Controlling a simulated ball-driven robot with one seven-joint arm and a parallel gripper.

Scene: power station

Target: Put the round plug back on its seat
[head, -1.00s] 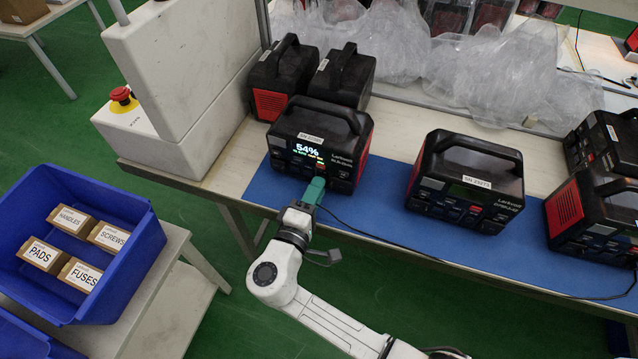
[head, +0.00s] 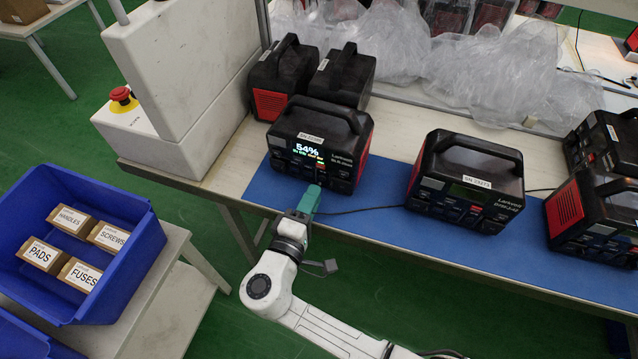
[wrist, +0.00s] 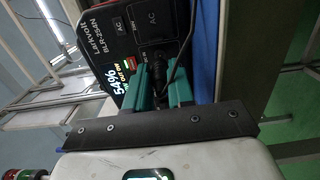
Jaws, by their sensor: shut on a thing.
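The lit power station (head: 320,148) stands upright on the blue mat, its display reading 54%. My gripper (head: 312,192) is at the lower front of this station, with teal fingers. It is shut on a dark plug with a black cable (head: 360,211). In the wrist view the plug (wrist: 161,88) shows only partly between the fingers, and the cable (wrist: 186,45) curves up beside the station's front panel (wrist: 140,30). The plug's seat is hidden or too small to tell. I cannot tell whether the plug touches the panel.
A second power station (head: 465,185) stands to the right on the blue mat (head: 400,235), with more at the right edge and two behind. A grey machine housing (head: 185,75) with a red button (head: 123,97) is at left. A blue bin (head: 130,265) holds small boxes.

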